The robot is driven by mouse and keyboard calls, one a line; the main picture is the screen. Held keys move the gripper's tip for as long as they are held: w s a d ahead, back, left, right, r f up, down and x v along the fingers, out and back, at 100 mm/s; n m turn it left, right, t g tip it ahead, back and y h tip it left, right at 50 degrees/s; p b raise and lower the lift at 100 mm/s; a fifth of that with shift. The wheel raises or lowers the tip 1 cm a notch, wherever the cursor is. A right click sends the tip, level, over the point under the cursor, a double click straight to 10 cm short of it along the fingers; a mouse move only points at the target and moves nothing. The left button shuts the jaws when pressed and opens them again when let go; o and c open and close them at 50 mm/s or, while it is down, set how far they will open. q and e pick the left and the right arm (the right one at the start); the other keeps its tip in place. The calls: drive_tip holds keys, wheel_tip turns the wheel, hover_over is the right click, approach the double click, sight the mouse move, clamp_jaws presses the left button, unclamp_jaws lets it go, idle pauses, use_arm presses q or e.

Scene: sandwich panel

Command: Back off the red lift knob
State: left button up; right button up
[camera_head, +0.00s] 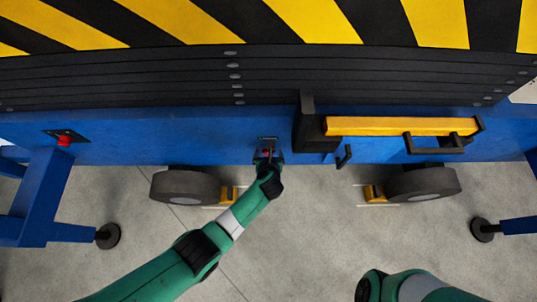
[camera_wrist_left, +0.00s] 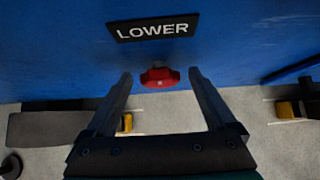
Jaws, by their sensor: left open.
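A red knob (camera_wrist_left: 160,77) sits on the blue side panel under a black plate (camera_wrist_left: 152,27) that reads "LOWER". My left gripper (camera_head: 267,155) is up at the panel in the head view. In the left wrist view its two fingers are open, one on each side of the knob, with gaps between fingers and knob. Another red knob (camera_head: 64,141) sits on a dark plate at the far left of the panel, away from my gripper. Part of my right arm shows at the bottom right, but its gripper is not in view.
A yellow bar (camera_head: 400,126) on black brackets juts from the panel to the right of my left gripper. Wheels (camera_head: 185,186) with yellow chocks (camera_head: 374,193) and blue outrigger legs (camera_head: 45,195) stand below. Open concrete floor (camera_head: 310,225) lies between the wheels.

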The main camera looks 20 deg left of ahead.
use_arm(q)
drive_tip(key=shift+c, duration=0.2)
drive_tip(key=c, duration=1.3)
drive_tip(key=shift+o, duration=0.2)
drive_tip(key=shift+s+a+r+h+p, duration=0.2)
drive_tip(key=shift+h+p, duration=0.2)
drive_tip(key=shift+p, duration=0.6)
drive_tip(key=shift+a+n+t+h+p, duration=0.1)
drive_tip(key=shift+n+t+h+p, duration=0.35)
drive_tip(key=shift+n+p, duration=0.2)
drive_tip(key=shift+a+f+n+t+h+p, duration=0.15)
drive_tip(key=shift+n+t+h+p, duration=0.3)
drive_tip(key=shift+h+p, duration=0.3)
drive_tip(key=shift+f+n+t+h+p, duration=0.15)
drive_tip(key=shift+n+t+h+p, duration=0.2)
drive_tip(key=shift+h+p, duration=0.3)
drive_tip(key=shift+f, duration=0.1)
